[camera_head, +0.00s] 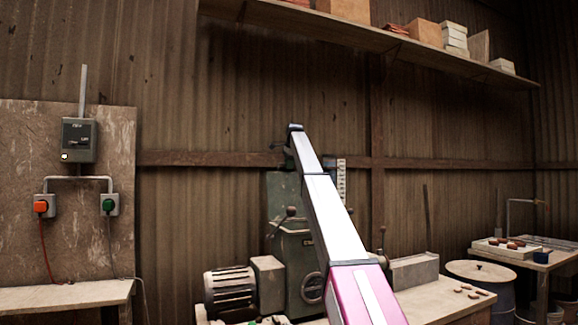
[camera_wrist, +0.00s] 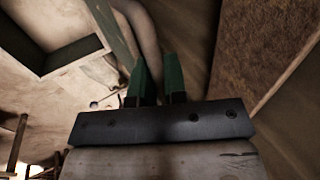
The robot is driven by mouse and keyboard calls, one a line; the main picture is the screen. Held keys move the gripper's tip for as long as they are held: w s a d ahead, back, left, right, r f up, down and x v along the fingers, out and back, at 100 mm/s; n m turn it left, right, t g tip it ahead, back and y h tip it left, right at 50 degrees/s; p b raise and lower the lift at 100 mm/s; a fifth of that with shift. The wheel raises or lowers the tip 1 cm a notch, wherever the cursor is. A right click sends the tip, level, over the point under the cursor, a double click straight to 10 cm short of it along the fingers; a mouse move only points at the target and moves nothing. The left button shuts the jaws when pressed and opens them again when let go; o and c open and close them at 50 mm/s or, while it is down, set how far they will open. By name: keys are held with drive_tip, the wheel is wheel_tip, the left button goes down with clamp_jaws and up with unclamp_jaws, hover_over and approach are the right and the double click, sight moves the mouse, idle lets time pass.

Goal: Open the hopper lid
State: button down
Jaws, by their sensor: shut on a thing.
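The green press (camera_head: 290,252) stands on the bench, with my arm reaching across its front and up to its top. My gripper shows in the wrist view (camera_wrist: 155,82), its two green fingers close together. A pale rounded bar (camera_wrist: 143,30) runs down to the gap between the fingers, and my gripper is shut on it. I cannot tell whether this bar belongs to the hopper lid. An open box shape with a dark edge (camera_wrist: 75,54) is at the upper left of the wrist view. My arm hides much of the press in the head view, and no lid shows clearly there.
A motor (camera_head: 230,290) sits left of the press. The bench (camera_head: 445,300) holds small brown pieces. A shelf (camera_head: 300,22) with boxes runs above. A round-topped drum (camera_head: 480,271) stands right.

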drive_tip(key=shift+w+a, duration=0.1)
drive_tip(key=shift+w, duration=0.1)
drive_tip(key=c, duration=1.2)
unclamp_jaws()
drive_tip(key=shift+w, duration=0.1)
drive_tip(key=v, duration=1)
drive_tip(key=shift+s+r, duration=0.3)
drive_tip(key=shift+s, duration=0.1)
